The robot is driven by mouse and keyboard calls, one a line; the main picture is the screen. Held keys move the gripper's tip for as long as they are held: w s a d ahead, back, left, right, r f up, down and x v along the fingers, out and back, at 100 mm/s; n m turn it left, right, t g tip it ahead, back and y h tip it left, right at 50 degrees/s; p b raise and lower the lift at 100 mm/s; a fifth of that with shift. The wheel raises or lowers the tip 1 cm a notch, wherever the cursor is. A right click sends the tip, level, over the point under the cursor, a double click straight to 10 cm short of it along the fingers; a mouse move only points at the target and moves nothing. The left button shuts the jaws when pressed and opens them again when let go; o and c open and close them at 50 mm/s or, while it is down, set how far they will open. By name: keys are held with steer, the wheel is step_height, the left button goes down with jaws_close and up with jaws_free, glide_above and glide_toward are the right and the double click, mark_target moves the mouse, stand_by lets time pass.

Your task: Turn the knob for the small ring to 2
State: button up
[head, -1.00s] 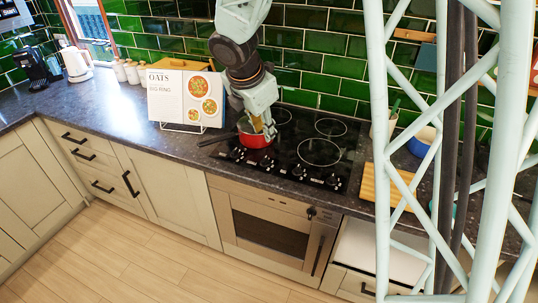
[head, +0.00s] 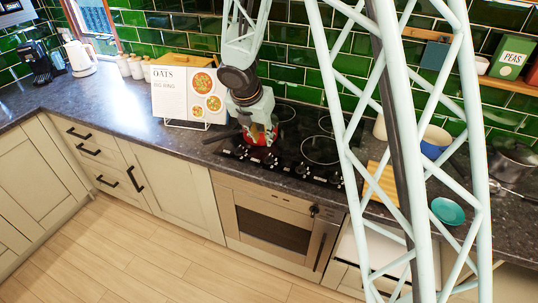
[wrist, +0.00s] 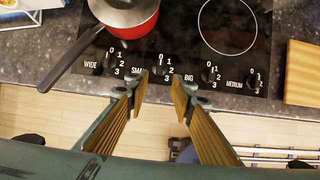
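The small-ring knob (wrist: 160,67) is a dark knob on the hob's front edge, with the partly covered "SMALL" label on its left and a 0–3 scale. I cannot make out its pointer. My gripper (wrist: 160,86) is open and empty. Its two wooden-looking fingers stand apart, with the knob showing between and just beyond their tips. No contact is clear. A red pan (wrist: 132,20) sits on the hob just behind the knob row.
The pan's dark handle (wrist: 78,58) reaches towards the counter edge left of the knob. The big knob (wrist: 208,75) and medium knob (wrist: 254,80) are to the right, the wide knob (wrist: 109,61) to the left. A wooden board (wrist: 301,72) lies right of the hob.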

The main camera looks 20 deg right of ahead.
mark_target(269, 156)
steer(key=shift+f, duration=0.2)
steer(key=shift+b+x, duration=2.05)
steer(key=shift+x, duration=4.7)
jaws_close()
